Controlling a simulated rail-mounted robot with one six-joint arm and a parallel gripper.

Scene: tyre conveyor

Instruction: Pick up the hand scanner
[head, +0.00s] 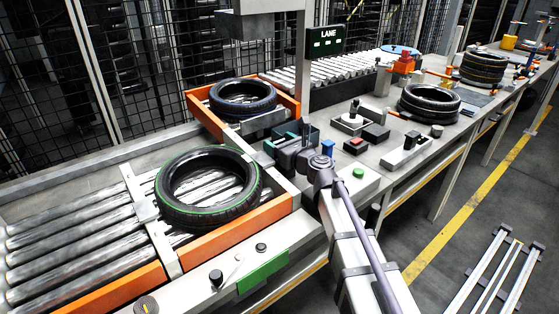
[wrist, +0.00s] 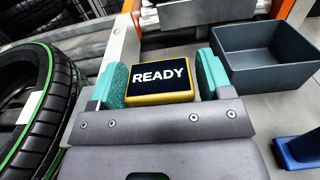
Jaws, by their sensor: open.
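A small yellow-edged device (wrist: 160,78) with a dark screen reading READY, which looks like the hand scanner, shows in the wrist view. My gripper (wrist: 162,75) is open, with one teal finger pad on each side of it. Narrow gaps seem to show beside the device; contact is hard to judge. The device's lower part is hidden behind my gripper's body. In the head view my gripper (head: 283,148) is over the bench beside the conveyor, and I cannot make out the device there.
A grey open bin (wrist: 265,55) stands right of my gripper, with a blue object (wrist: 297,150) nearer. A green-striped tyre (head: 209,187) lies on the rollers to the left. Another tyre (head: 243,98) lies behind. A button box (head: 367,138) and a black-knobbed device (head: 353,117) stand right.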

